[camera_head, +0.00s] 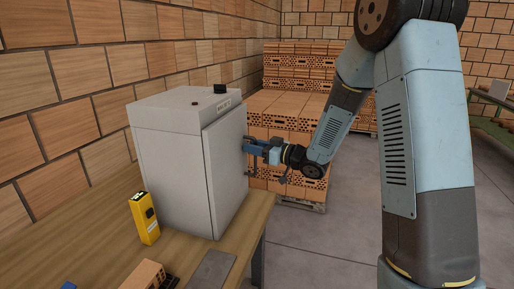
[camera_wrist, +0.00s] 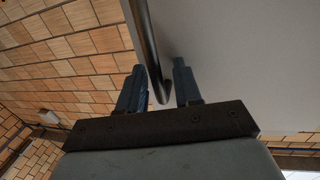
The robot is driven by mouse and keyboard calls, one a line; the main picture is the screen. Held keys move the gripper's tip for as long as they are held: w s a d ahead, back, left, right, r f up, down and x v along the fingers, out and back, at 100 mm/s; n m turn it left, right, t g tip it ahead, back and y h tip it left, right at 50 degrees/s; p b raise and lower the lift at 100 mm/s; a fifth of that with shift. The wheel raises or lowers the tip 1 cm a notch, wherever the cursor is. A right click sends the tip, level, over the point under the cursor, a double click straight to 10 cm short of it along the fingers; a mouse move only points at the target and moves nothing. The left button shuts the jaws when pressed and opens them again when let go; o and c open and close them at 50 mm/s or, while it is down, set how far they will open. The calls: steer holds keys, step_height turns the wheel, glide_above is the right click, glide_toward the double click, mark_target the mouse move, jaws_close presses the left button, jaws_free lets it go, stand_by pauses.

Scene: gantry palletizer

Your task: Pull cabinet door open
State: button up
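The cabinet (camera_head: 165,160) is a light grey metal box on a wooden table. Its door (camera_head: 222,170) faces right in the head view and looks shut or nearly shut. My gripper (camera_head: 253,149) is at the door's right side, level with its middle. In the wrist view, the door's handle (camera_wrist: 147,35) is a dark round bar with a curved lower end. The fingers of my gripper (camera_wrist: 158,66) stand apart on either side of the bar, with visible gaps. The door surface (camera_wrist: 240,60) fills the right of that view. The handle is mostly hidden by my gripper in the head view.
The wooden table (camera_head: 110,225) holds a yellow device (camera_head: 144,218), a brick (camera_head: 146,276) and a flat grey plate (camera_head: 211,269). Pallets of stacked bricks (camera_head: 285,105) stand behind my gripper. The grey floor (camera_head: 330,240) to the right of the table is clear.

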jaws_close()
stand_by(0.3)
